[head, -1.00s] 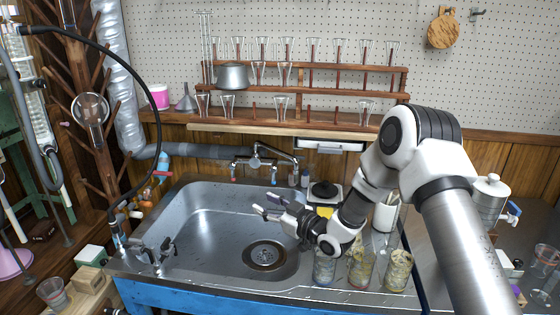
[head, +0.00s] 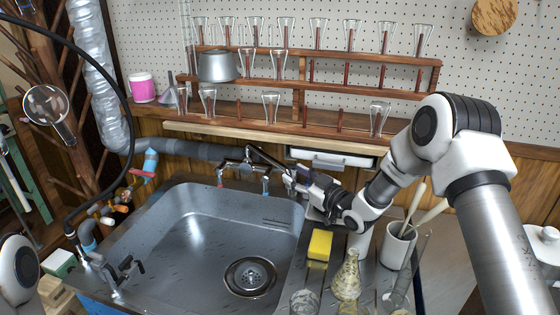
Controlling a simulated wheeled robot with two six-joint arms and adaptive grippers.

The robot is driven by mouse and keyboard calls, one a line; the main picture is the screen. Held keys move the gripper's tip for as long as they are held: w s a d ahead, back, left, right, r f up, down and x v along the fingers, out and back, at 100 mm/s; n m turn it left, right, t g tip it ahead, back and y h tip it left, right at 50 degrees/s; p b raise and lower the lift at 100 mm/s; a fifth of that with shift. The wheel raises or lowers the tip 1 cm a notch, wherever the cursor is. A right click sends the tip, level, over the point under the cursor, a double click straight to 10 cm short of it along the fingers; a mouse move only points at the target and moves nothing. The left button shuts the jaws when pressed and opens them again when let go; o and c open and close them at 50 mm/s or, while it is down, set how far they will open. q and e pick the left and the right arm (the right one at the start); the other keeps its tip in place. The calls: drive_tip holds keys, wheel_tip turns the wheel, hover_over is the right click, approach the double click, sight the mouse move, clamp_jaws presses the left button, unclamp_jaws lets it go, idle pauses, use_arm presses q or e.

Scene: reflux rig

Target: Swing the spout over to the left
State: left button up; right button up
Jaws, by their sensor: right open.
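The metal tap (head: 246,165) stands at the back edge of the steel sink (head: 190,235). Its spout (head: 267,157) points to the right, toward the sink's back right corner. My right gripper (head: 293,180) is open beside the spout's outer end, on its right. The fingers overlap the spout's tip in the picture, so I cannot tell whether they touch it. The tip itself is partly hidden.
A yellow sponge (head: 320,244), a cup with brushes (head: 397,245) and several glass vessels stand right of the sink, below my right arm. A wooden rack (head: 300,125) of glassware is behind the tap. The basin is empty.

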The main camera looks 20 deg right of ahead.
sight(277, 164)
drive_tip(key=x, duration=0.9)
drive_tip(key=shift+w+d+f, duration=0.15)
drive_tip(key=shift+w+f, duration=0.05)
drive_tip(key=shift+f, duration=0.05)
clamp_jaws()
